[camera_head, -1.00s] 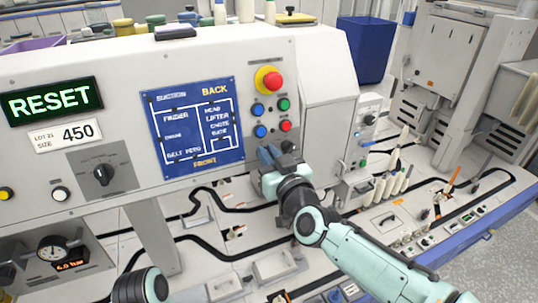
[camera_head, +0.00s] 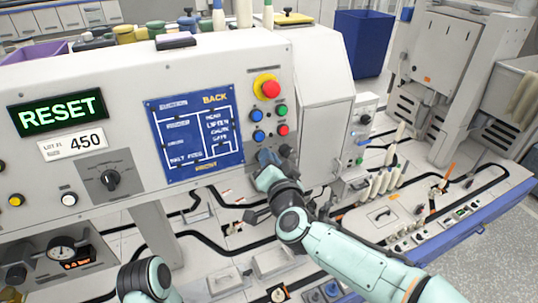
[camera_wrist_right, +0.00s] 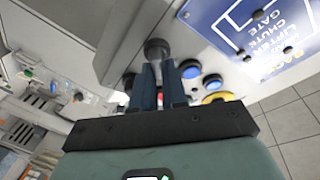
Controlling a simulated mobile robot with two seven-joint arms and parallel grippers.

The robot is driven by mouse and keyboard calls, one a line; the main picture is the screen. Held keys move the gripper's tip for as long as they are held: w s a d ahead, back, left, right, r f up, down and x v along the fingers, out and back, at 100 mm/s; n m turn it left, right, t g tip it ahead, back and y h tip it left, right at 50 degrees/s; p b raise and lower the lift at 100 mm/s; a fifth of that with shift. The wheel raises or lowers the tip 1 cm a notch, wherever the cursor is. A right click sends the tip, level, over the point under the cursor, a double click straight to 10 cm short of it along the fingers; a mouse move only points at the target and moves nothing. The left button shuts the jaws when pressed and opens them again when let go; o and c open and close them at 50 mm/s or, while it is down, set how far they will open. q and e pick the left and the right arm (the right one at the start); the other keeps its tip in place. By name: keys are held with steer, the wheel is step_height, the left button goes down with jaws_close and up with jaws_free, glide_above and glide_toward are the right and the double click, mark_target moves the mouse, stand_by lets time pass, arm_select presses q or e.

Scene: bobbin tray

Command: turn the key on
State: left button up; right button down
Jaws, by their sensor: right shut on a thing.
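My right gripper (camera_head: 267,161) is at the lower right of the white control panel, just under the coloured buttons. In the right wrist view its two dark blue-grey fingers (camera_wrist_right: 158,72) are shut on a dark round key switch (camera_wrist_right: 157,48), which sticks out from the panel face. The fingers hide most of the key, and its angle cannot be read. In the head view the key is behind the fingers. A second black knob (camera_head: 286,150) is close to the right of the gripper. My left arm shows at the bottom left, with its gripper out of view.
Above the gripper are blue, green and red buttons and a red emergency stop (camera_head: 270,88) on yellow. A blue diagram plate (camera_head: 197,137) is to the left, beside a black selector (camera_head: 110,180) and a RESET display (camera_head: 60,111). A track table (camera_head: 405,205) with white bobbins extends below and right.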

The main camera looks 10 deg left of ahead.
steer(key=shift+m+h+p, duration=0.4)
steer(key=shift+m+p, duration=0.1)
steer(key=shift+m, duration=1.2)
steer(key=shift+f, duration=0.1)
steer(key=c, duration=1.2)
jaws_free()
steer(key=shift+o, duration=0.2)
steer(key=v, duration=1.3)
steer(key=shift+s+r+b, duration=0.15)
steer(key=shift+r+b, duration=0.05)
steer(key=shift+b, duration=0.25)
steer(key=shift+d, duration=0.15)
